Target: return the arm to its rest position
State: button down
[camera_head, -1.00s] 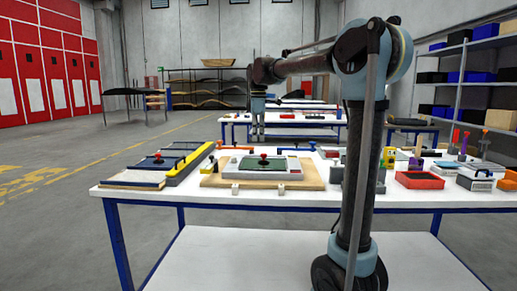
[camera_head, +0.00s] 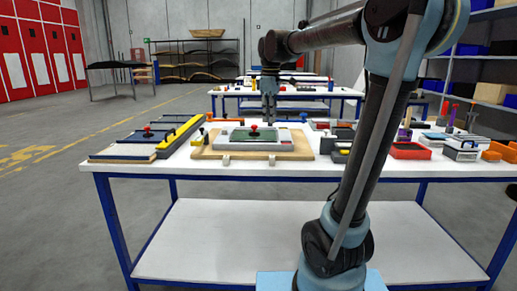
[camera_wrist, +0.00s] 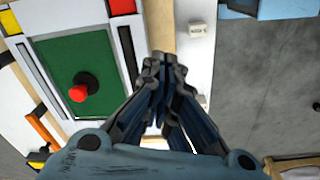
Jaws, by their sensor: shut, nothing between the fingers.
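My arm rises from the lower right of the head view, bends at an elbow at the top right and reaches left over the table. My gripper (camera_head: 269,110) hangs pointing down above the work table (camera_head: 330,172). In the wrist view my gripper (camera_wrist: 162,65) shows its fingers together with nothing between them. A framed green panel with a red knob (camera_head: 254,130) lies on a wooden board (camera_head: 205,151) near the gripper. In the wrist view the red knob (camera_wrist: 78,92) is left of the fingers, apart from them.
Dark pads with a yellow bar (camera_head: 180,133) lie at the table's left. A red tray (camera_head: 410,151) and several tools stand at the right. More tables (camera_head: 300,93) stand behind. A shelf (camera_head: 480,95) is at the far right. The floor at left is clear.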

jog(key=s+d+f+m, duration=0.6)
jog(key=s+d+f, duration=0.1)
jog(key=s+f, duration=0.5)
jog(key=s+d+f+m+t, duration=0.1)
jog(key=s+d+f+m, duration=0.6)
jog(key=s+f, duration=0.6)
notch_tip(320, 180, down, 2)
jog(key=shift+s+d+f+m+t, duration=0.2)
jog(key=shift+s+d+m+t, duration=0.1)
jog(key=shift+d, duration=0.35)
jog(key=shift+w+f, duration=0.2)
jog(key=shift+w, duration=0.25)
